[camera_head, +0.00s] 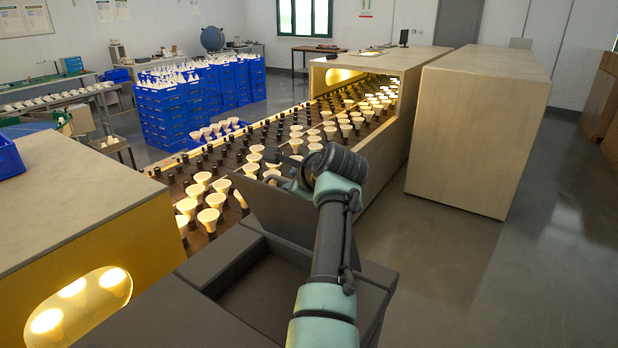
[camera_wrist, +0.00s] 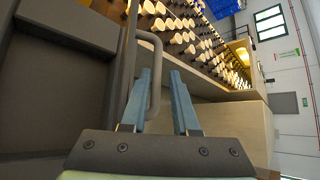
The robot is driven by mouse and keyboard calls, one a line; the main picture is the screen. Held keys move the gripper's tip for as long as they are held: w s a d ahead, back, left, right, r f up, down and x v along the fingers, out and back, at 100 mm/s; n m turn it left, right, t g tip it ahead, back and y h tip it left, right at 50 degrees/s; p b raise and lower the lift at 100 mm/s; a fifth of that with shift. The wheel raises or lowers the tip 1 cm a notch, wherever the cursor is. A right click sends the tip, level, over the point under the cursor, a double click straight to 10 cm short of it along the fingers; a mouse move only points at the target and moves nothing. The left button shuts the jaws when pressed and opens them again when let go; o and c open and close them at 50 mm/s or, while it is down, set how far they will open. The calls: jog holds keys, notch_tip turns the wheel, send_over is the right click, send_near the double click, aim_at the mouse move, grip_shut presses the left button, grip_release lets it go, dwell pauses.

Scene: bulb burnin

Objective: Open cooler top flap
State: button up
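The cooler (camera_head: 200,308) is a dark grey box at the bottom of the head view, with its top opening showing a recessed dark inside. Its top flap (camera_head: 277,212) is raised and stands steeply tilted at the opening's far side. In the wrist view, a grey bar handle (camera_wrist: 157,75) bends down between the fingers of my gripper (camera_wrist: 163,78), beside the left finger. The fingers are apart, with a clear gap on the handle's right. I cannot tell whether the handle touches the left finger. In the head view my wrist hides part of the flap's upper area and the fingertips.
A rack bed (camera_head: 160,176) with many lit bulbs lies just beyond the flap and runs into a beige tunnel housing (camera_head: 385,155). A yellow-sided cabinet (camera_head: 140,235) stands at left. A beige block (camera_head: 480,130) stands at right. Grey floor (camera_head: 500,280) is free at lower right.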

jog(key=b+v, duration=0.3)
jog(key=v, duration=0.8)
jog(key=shift+f, duration=0.15)
